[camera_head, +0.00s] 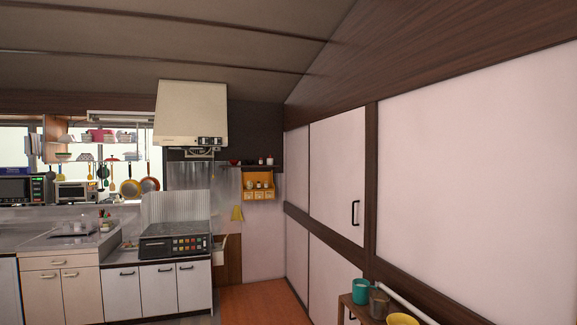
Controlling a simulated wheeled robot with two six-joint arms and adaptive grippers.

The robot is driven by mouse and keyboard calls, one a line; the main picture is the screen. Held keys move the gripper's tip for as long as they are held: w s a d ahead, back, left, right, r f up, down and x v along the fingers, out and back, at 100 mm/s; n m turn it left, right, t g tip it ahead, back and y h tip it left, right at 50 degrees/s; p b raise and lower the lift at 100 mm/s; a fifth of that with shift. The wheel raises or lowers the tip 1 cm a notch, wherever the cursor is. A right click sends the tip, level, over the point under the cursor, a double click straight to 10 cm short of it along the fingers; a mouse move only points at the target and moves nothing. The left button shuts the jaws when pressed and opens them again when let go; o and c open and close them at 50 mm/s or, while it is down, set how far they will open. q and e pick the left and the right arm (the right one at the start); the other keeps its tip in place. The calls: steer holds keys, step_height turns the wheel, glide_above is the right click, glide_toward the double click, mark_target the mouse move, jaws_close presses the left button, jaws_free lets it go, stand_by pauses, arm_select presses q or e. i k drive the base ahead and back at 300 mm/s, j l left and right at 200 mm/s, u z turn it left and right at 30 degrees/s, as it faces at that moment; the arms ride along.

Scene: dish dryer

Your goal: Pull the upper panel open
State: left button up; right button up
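A white upper panel (337,172) with a dark upright handle (355,212) is set in the right wall. It sits flush in its dark wood frame and looks closed. A narrower white panel (297,168) is to its left, and a lower white panel (325,277) is below the wood rail. A cream boxy unit (190,115) also hangs high on the back wall. I cannot tell for sure which panel the task means. Neither of my grippers is in view.
A low wooden stand (345,301) with a teal cup (361,290), a brown pot (379,301) and a yellow bowl (402,319) is at the bottom right. Counters with a stove (175,241) line the back left. Orange floor (258,302) is open between.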

mark_target(338, 150)
steer(key=i+j+z, duration=0.25)
steer(key=i+j, duration=0.15)
steer(key=i, duration=0.3)
steer(key=i+j+z, duration=0.25)
steer(key=i+j, duration=0.3)
steer(key=i, duration=0.1)
